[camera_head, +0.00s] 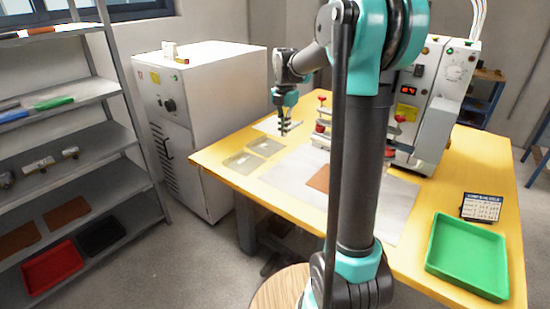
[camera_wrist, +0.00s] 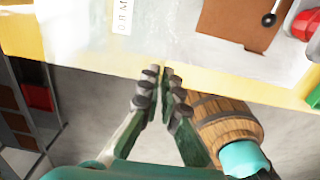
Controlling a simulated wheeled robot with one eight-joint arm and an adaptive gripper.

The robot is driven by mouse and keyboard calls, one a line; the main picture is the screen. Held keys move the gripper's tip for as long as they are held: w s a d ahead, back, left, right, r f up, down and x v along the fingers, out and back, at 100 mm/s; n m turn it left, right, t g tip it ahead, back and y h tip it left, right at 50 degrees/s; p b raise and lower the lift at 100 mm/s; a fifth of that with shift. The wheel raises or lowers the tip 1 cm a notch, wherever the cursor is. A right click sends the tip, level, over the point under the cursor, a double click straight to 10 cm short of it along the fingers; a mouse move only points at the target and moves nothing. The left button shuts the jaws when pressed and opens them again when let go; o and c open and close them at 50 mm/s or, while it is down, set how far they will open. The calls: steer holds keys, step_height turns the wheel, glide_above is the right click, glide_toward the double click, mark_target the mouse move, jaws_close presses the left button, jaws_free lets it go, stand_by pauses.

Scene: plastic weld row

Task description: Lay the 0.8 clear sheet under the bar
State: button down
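My gripper (camera_head: 284,128) is up over the far left part of the table, left of the welder. In the wrist view its fingertips (camera_wrist: 163,78) are nearly together. They appear shut on the edge of a clear sheet (camera_wrist: 85,35), whose outline is faint. The sheet bears a white label (camera_wrist: 122,17), too small to read surely. In the head view a pale sheet (camera_head: 268,126) shows at the fingers. The bar (camera_head: 322,112), with red knobs, is just right of my gripper, in front of the welder (camera_head: 432,100); my arm partly hides it.
Two other clear sheets (camera_head: 243,162) (camera_head: 266,146) lie on the yellow table's left side. A brown sheet (camera_head: 320,180) lies on the grey mat (camera_head: 398,205). A green tray (camera_head: 468,255) and a small sign (camera_head: 481,207) are at the right.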

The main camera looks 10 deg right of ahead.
steer(key=shift+w+f, duration=0.5)
steer(key=shift+f, duration=0.15)
glide_above(283, 180)
step_height(283, 180, down, 14)
steer(key=shift+a+f, duration=0.1)
steer(key=shift+f, duration=2.2)
steer(key=shift+f, duration=0.15)
steer(key=shift+f, duration=0.25)
steer(key=c, duration=2.2)
jaws_free()
steer(key=o, duration=0.5)
steer(key=shift+r, duration=0.1)
